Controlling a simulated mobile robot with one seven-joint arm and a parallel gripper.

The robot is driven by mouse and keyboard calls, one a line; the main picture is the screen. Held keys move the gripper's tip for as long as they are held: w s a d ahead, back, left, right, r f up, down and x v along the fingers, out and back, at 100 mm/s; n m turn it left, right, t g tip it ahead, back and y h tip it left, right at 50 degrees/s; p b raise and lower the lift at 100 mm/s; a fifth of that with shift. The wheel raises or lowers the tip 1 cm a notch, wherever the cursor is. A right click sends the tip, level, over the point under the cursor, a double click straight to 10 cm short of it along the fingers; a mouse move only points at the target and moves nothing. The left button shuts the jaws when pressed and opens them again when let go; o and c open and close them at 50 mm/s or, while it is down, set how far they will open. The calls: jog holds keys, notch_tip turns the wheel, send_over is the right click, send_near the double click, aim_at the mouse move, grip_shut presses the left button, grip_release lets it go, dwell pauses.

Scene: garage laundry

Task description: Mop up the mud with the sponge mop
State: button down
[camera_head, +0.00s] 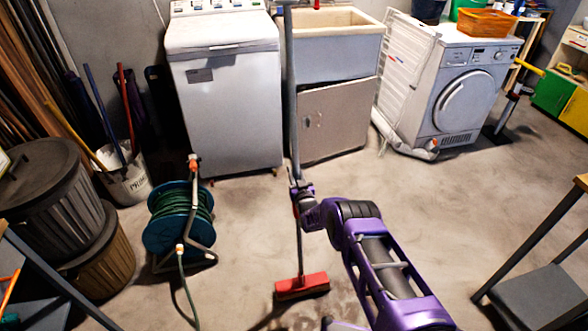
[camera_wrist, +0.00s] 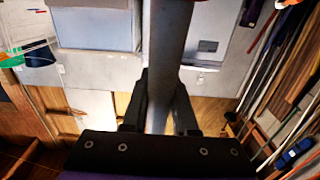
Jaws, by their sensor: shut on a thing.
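The sponge mop has a long grey pole (camera_head: 291,100) and a red head (camera_head: 302,286). It stands nearly upright in front of the sink cabinet, with its head low at the floor; I cannot tell whether the head presses on it. My gripper (camera_head: 299,192) is shut around the pole, well above the head. In the wrist view the pole (camera_wrist: 168,50) runs between the two dark fingers (camera_wrist: 160,108). Faint dark, damp-looking marks (camera_head: 340,291) show on the floor beside the red head, perhaps the mud; my purple arm hides part of the floor there.
A green hose reel (camera_head: 181,218) stands left of the mop, its hose trailing forward. A white washer (camera_head: 227,105), sink cabinet (camera_head: 333,120) and dryer (camera_head: 462,100) line the back. A dark stool (camera_head: 545,295) is at right. Open floor (camera_head: 430,200) lies between.

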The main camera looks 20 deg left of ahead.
jog(key=shift+w+a+f+b, duration=0.25)
jog(key=shift+w+b, duration=0.2)
jog(key=shift+b, duration=0.5)
jog(key=shift+s+d+r+p, duration=0.25)
jog(key=shift+s+r+p, duration=0.2)
jog(key=shift+p, duration=0.5)
